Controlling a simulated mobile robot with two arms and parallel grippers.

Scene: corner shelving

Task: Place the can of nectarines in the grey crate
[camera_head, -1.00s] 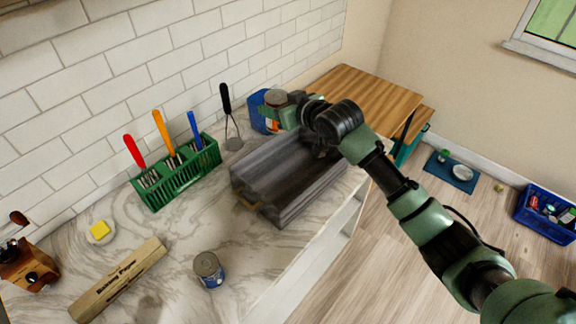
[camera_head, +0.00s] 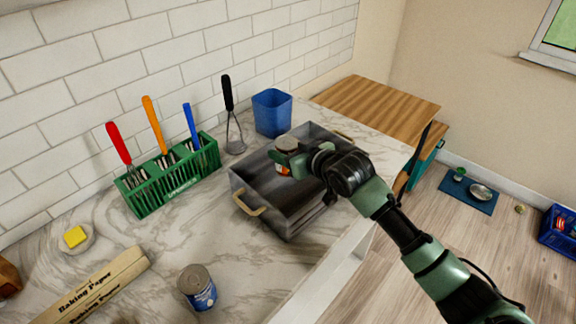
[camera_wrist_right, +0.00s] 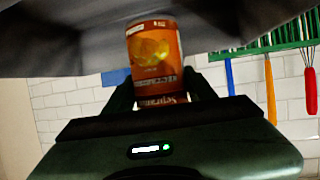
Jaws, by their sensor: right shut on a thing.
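The can (camera_head: 287,144), with an orange label and a grey lid, is held by my right gripper (camera_head: 291,162). In the right wrist view the can (camera_wrist_right: 153,50) sits between the two dark fingers, and its label shows yellow-orange fruit. The grey crate (camera_head: 272,216) stands on the marble counter, with a brass handle at each end. In the head view the can and gripper overlap the crate's opening near its back wall. I cannot tell how high they are above its floor. My arm hides part of the crate's right side. My left gripper is not in view.
A blue bin (camera_head: 272,112) stands behind the crate. A green rack (camera_head: 168,180) with utensils stands left. A blue can (camera_head: 198,290) and a baking paper box (camera_head: 98,288) lie nearer. Counter is clear between them.

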